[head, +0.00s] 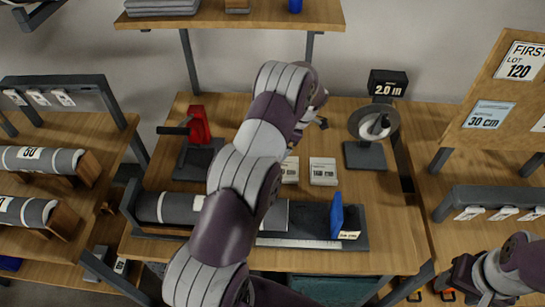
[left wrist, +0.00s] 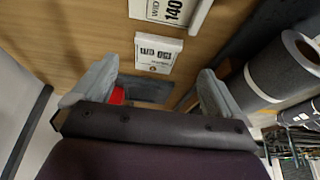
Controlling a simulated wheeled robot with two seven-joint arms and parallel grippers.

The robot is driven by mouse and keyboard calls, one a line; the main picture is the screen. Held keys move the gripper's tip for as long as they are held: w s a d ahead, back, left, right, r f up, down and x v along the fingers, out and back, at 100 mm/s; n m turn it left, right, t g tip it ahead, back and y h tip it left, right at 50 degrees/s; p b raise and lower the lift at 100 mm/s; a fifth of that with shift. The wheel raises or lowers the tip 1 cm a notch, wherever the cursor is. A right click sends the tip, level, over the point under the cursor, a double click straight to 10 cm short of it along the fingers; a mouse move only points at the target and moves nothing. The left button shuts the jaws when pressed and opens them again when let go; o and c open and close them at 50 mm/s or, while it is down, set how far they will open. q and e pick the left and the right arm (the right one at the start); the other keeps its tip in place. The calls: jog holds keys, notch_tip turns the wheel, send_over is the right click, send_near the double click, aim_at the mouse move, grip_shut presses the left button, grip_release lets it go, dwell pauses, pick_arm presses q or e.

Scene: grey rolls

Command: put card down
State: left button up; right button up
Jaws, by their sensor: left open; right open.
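Two small white cards, a left one (head: 290,170) partly behind my left arm and a right one (head: 323,171), lie on the middle table. In the left wrist view, a small white card (left wrist: 158,52) with dark print shows just beyond my fingertips, below a larger white card (left wrist: 178,8) marked 140. My left gripper (left wrist: 150,82) is open, with its two grey fingers apart and no card visibly held. In the head view its fingers are mostly hidden behind my arm. My right gripper (head: 462,280) is open at the lower right, away from the cards.
A tray (head: 362,238) with a grey roll (head: 160,207) and blue block (head: 337,214) lies along the table front. A red device (head: 199,125) stands left, a round-faced device (head: 368,155) right. Racks of rolls stand left; a sign board (head: 500,85) stands right.

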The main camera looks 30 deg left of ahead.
pick_arm(q)
jog(key=w+a+r+m+t+y, duration=0.25)
jog(key=w+r+m+t, duration=0.2)
jog(key=r, duration=0.55)
jog(key=s+d+r+m+t+h, duration=0.1)
jog(key=d+r+m+t+h, duration=0.4)
jog(key=d+m, duration=0.5)
jog(key=s+d+m+g+h, duration=0.25)
jog(key=s+d+m, duration=0.5)
jog(key=s, duration=0.65)
jog(key=s+f+m+g+y, duration=0.1)
jog(key=s+f+m+g, duration=0.1)
jog(key=s, duration=1)
jog(key=shift+d+g, duration=0.25)
jog(key=shift+g, duration=0.55)
jog(key=shift+s, duration=0.1)
